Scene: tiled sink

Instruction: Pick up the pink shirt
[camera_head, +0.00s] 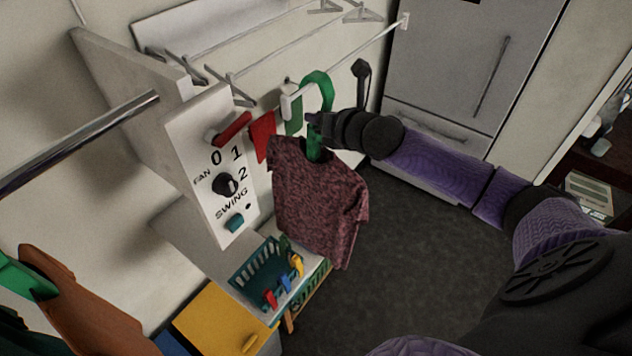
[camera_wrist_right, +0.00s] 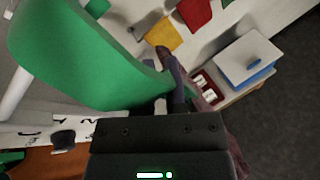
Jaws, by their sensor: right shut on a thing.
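The pink shirt (camera_head: 312,205), a dark mottled pink short-sleeved one, hangs on a green hanger (camera_head: 318,84). My right gripper (camera_head: 316,127) is shut on the hanger's neck, just above the shirt's collar. The hanger's hook is beside a white rail; I cannot tell whether it still rests on it. In the right wrist view the green hanger (camera_wrist_right: 85,55) fills the upper left, and a strip of the shirt (camera_wrist_right: 208,90) shows beside the fingers. My left gripper is not in view.
A white panel with a fan knob (camera_head: 225,185) stands left of the shirt. Below is a teal basket (camera_head: 258,268) with coloured clips, near a yellow cabinet (camera_head: 215,325). A metal rod (camera_head: 80,140) crosses at left. A grey fridge (camera_head: 470,60) stands behind. The dark floor at right is clear.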

